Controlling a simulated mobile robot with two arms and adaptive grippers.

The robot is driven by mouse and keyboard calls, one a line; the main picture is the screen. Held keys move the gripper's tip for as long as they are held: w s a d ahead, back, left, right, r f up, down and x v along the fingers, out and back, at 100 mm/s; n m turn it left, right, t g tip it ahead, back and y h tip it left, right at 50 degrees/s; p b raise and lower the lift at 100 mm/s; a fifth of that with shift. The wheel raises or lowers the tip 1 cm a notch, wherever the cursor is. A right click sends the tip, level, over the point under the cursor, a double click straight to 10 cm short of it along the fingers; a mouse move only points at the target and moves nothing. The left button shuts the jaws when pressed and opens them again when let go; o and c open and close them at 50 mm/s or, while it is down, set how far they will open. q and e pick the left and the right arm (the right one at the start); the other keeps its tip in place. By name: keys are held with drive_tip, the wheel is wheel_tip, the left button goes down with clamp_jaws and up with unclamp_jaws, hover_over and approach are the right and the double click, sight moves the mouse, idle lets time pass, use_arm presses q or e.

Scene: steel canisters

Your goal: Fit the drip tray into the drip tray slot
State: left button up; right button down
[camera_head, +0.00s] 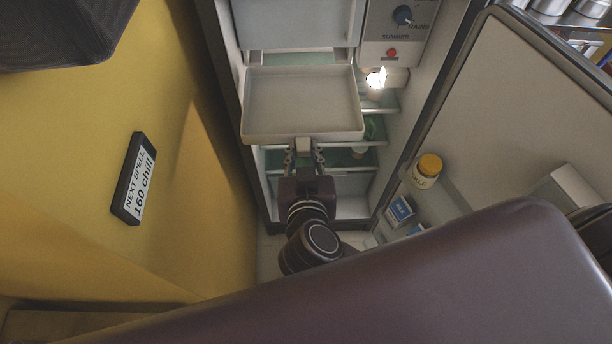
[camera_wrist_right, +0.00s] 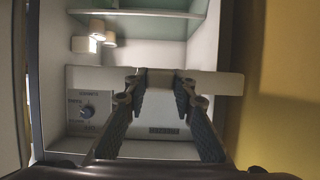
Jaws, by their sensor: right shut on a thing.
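The drip tray (camera_head: 302,100) is a pale, shallow, rectangular tray at the front of the open fridge, below the freezer compartment (camera_head: 297,22) in the head view. My right gripper (camera_head: 304,150) is shut on the middle of the tray's near edge. In the right wrist view, the tray's edge (camera_wrist_right: 222,83) shows as a pale bar, and the gripper (camera_wrist_right: 162,80) meets its middle. The tray hides part of the fridge interior behind it. I cannot clearly make out the drip tray slot. My left gripper is not in view.
A control panel with a dial (camera_head: 403,15) and a lit lamp (camera_head: 376,79) are at the fridge's upper right. Shelves (camera_head: 340,158) lie below the tray. The open door (camera_head: 500,120) is at right, with a yellow-capped jar (camera_head: 426,170). A yellow wall (camera_head: 190,190) is close at left.

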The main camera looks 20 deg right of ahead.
sight(303, 134)
drive_tip(key=shift+w, duration=0.3)
drive_tip(key=shift+w+d+r, duration=0.1)
drive_tip(key=shift+w+d, duration=0.1)
drive_tip(key=shift+w, duration=0.35)
drive_tip(key=shift+w+d, duration=0.2)
drive_tip(key=shift+w, duration=0.45)
drive_tip(key=shift+w+d, duration=0.15)
drive_tip(key=shift+w, duration=0.45)
drive_tip(key=shift+w+d, duration=0.25)
drive_tip(key=shift+w, duration=0.75)
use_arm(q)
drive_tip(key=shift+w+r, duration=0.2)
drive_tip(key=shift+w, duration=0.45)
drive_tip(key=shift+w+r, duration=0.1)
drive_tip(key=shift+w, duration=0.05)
